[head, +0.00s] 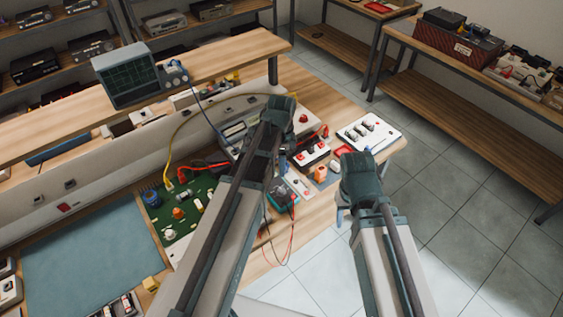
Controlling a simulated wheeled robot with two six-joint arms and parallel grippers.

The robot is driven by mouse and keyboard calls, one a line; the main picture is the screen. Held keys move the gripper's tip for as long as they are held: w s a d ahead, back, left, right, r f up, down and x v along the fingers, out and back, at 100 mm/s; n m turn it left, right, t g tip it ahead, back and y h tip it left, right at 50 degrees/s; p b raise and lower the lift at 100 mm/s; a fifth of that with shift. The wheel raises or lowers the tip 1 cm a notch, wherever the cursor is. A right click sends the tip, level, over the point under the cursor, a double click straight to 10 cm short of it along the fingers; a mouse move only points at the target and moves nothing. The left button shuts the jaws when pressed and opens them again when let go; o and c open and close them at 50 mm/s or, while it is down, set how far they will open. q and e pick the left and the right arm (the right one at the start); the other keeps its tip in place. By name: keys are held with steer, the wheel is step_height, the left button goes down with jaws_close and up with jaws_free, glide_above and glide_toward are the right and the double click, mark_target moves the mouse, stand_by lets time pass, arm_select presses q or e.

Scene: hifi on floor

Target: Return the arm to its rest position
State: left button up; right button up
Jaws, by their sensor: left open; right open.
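My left arm reaches up from the bottom centre over the workbench. Its gripper (283,150) is over the bench's right part, among switch boxes and wires, and is largely hidden by my arm. My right arm comes up from the bottom right. Its gripper (342,208) is by the bench's right edge, near a white switch panel (370,131), and its fingers are mostly hidden behind the wrist. Both grippers are open, and I see nothing held in either.
The workbench holds a green circuit board (183,226), a blue mat (90,262) and red and black wires. An oscilloscope (126,75) stands on the raised shelf. A side bench (470,85) stands at the right. The tiled floor (470,225) between them is clear.

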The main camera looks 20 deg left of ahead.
arm_select(q)
steer(key=s+d+f+n+y+b, duration=0.1)
steer(key=s+d+f+n+b, duration=0.1)
steer(key=s+d+n, duration=0.8)
steer(key=s+d+b, duration=0.1)
steer(key=s, duration=0.4)
steer(key=shift+f+n, duration=0.3)
steer(key=shift+f, duration=0.1)
stand_by(0.6)
